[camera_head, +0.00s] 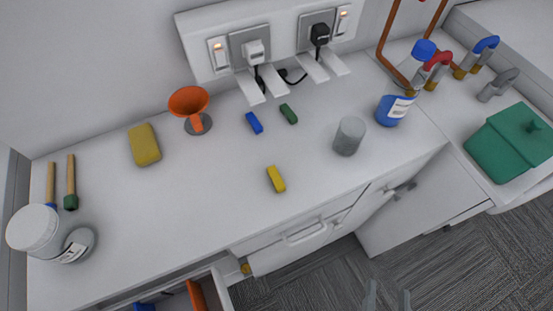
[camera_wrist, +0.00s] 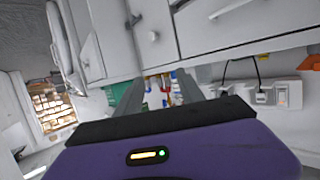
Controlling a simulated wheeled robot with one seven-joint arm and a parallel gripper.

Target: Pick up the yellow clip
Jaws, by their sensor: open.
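The yellow clip (camera_head: 276,178) is a small yellow block lying on the white worktop (camera_head: 215,200), near its front edge. My gripper (camera_head: 388,298) shows only as two grey fingertips at the bottom edge of the head view, over the carpet in front of the cabinets and well apart from the clip. In the wrist view its two fingers (camera_wrist: 163,90) stand apart with nothing held between them. I cannot make out the yellow clip in the wrist view.
A blue clip (camera_head: 254,123) and green clip (camera_head: 288,114) lie behind the yellow one. An open drawer (camera_head: 215,285) juts out below.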

